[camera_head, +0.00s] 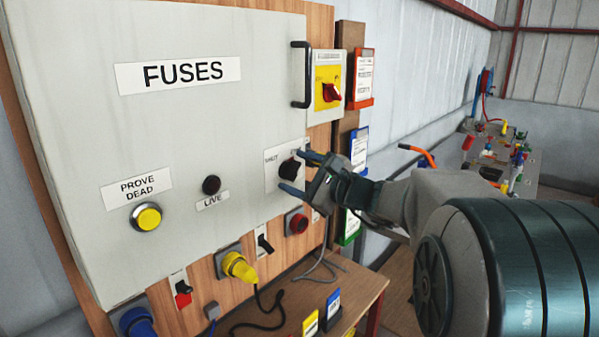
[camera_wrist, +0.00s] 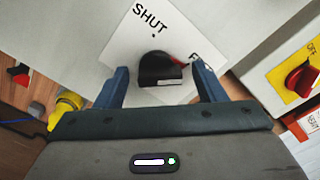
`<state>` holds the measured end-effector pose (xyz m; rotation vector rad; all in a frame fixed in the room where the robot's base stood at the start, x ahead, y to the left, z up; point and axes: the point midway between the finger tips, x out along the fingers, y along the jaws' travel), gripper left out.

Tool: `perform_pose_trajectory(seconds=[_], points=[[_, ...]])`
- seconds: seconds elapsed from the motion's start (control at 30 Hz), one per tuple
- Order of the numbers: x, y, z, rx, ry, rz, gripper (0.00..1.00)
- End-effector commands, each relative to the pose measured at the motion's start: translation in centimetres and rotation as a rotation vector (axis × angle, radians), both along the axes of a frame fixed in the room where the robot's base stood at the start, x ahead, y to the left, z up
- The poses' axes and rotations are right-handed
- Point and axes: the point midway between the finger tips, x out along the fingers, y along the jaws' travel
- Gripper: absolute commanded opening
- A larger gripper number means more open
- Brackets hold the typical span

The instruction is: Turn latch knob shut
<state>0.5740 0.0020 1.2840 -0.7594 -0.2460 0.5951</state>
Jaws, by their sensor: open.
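The black latch knob (camera_head: 289,169) sits on a white plate (camera_head: 274,181) at the right edge of the grey fuse cabinet door. The plate is marked SHUT, with a second label that is partly hidden. In the wrist view the knob (camera_wrist: 160,70) shows a red mark on its right side, towards the partly hidden label, and SHUT is at upper left. My gripper (camera_head: 299,173) is open. In the wrist view its blue fingers (camera_wrist: 161,86) stand apart on both sides of the knob, with gaps between; I cannot tell whether either touches it.
A black door handle (camera_head: 301,74) stands out above the knob. A yellow isolator with a red switch (camera_head: 331,92) is at upper right. A red button (camera_head: 297,221) and a yellow plug (camera_head: 240,266) with a cable lie below. A wooden bench (camera_head: 363,285) is beneath.

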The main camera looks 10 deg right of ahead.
Motion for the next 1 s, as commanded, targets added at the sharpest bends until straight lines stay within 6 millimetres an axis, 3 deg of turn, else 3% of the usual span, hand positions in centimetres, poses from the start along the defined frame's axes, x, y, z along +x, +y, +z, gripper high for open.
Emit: perform_pose_trajectory(seconds=[0.07, 0.2, 0.23, 0.63, 1.0], points=[[-0.02, -0.01, -0.01, 0.000, 0.000, 0.000, 0.64], [-0.02, -0.02, 0.00, 0.000, 0.000, 0.000, 0.25], [-0.03, -0.02, 0.01, 0.000, 0.000, 0.000, 0.21], [-0.06, -0.08, -0.30, -0.036, -0.030, -0.002, 0.21], [-0.16, 0.00, -0.71, -0.219, -0.168, -0.003, 0.21]])
